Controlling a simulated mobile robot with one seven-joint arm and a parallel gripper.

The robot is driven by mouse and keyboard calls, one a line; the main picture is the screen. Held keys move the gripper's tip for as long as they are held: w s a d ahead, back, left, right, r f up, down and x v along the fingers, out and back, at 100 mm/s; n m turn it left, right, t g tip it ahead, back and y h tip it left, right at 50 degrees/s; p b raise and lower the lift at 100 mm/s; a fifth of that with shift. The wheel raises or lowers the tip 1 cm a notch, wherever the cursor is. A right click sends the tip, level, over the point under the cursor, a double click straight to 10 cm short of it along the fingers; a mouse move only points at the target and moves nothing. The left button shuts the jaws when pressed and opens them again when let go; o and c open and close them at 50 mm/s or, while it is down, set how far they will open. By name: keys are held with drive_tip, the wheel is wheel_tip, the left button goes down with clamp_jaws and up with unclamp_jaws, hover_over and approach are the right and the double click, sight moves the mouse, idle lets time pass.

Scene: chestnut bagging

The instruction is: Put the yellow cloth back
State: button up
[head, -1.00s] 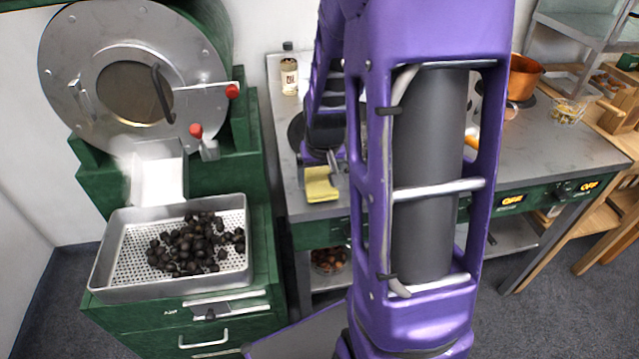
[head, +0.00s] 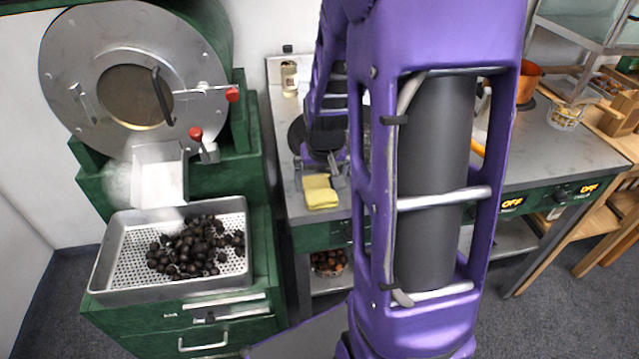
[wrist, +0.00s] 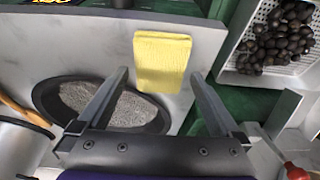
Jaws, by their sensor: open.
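The yellow cloth (head: 320,192) lies folded on the grey counter near its front left edge in the head view. In the wrist view the cloth (wrist: 162,58) lies flat, just beyond and between the fingertips. My gripper (head: 320,178) is open and empty above the counter, just behind the cloth in the head view. The wrist view shows both fingers of my gripper (wrist: 159,75) spread wide with nothing between them. The fingers look clear of the cloth.
A dark round pan (wrist: 45,98) lies beside the cloth on the counter. A bottle (head: 289,78) stands at the back. A perforated tray (head: 118,262) of dark chestnuts sits on the green roaster stand at the left. An orange pot (head: 527,82) stands farther right.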

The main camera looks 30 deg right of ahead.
drive_tip(key=p+v, duration=0.1)
drive_tip(key=v, duration=0.8)
drive_tip(key=shift+s+r, duration=0.2)
drive_tip(key=shift+r, duration=0.2)
